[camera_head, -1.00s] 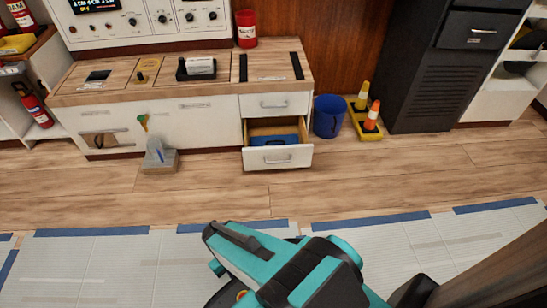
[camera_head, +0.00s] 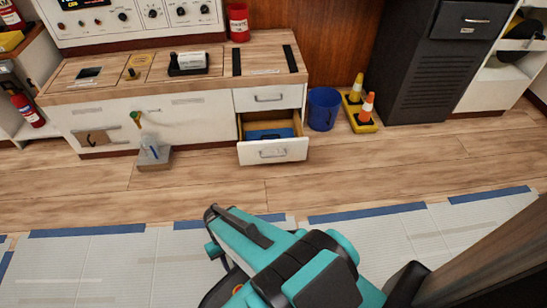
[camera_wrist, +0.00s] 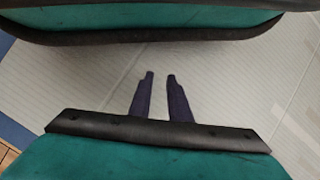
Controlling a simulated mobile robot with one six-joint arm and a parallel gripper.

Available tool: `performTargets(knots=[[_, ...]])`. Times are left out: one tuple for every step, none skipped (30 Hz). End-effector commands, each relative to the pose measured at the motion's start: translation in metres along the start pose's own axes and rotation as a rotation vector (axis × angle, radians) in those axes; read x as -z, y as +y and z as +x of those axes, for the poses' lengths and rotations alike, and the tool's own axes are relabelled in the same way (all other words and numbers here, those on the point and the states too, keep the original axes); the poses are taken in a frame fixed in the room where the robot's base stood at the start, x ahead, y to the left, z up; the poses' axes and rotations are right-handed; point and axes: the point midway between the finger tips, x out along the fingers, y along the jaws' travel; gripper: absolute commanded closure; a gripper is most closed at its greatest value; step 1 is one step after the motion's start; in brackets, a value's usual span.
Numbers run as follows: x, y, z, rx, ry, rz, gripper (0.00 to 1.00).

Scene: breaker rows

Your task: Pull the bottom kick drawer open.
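The lower drawer (camera_head: 273,152) at the right end of the white counter cabinet stands pulled out, with a bar handle on its white front. A blue item (camera_head: 268,134) lies inside it. The drawer above (camera_head: 268,98) is shut. In the wrist view my gripper (camera_wrist: 160,77) shows two dark fingers with a gap between them, empty, over pale floor sheeting. In the head view my teal arm is at the bottom, well short of the cabinet. The fingers cannot be made out there.
A blue bucket (camera_head: 323,109) and a yellow base with cones (camera_head: 362,113) stand right of the open drawer. A grey block (camera_head: 154,158) sits on the floor left of it. A black cabinet (camera_head: 420,70) is farther right. The wood floor in front is clear.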

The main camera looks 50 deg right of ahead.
Motion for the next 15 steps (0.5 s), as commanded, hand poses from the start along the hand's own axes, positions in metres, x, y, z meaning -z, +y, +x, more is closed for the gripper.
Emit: performTargets(knots=[[0.011,0.003,-0.001,0.039,0.000,0.035,0.83],[0.015,0.005,-0.002,0.063,-0.001,0.056,0.83],[0.021,0.006,-0.004,0.094,-0.001,0.081,0.83],[0.026,0.008,-0.006,0.119,-0.001,0.100,0.83],[0.030,0.010,-0.008,0.142,-0.001,0.119,0.83],[0.036,0.012,-0.010,0.174,-0.002,0.144,0.83],[0.040,0.014,-0.013,0.198,-0.001,0.162,0.83],[0.045,0.016,-0.015,0.222,0.000,0.180,0.83],[0.051,0.019,-0.018,0.255,0.002,0.204,0.83],[0.055,0.022,-0.020,0.278,0.003,0.222,0.83],[0.060,0.024,-0.023,0.303,0.004,0.238,0.83],[0.066,0.028,-0.027,0.335,0.007,0.261,0.83],[0.071,0.031,-0.030,0.359,0.010,0.278,0.83],[0.075,0.035,-0.033,0.384,0.012,0.295,0.83],[0.081,0.039,-0.036,0.417,0.014,0.317,0.83]])
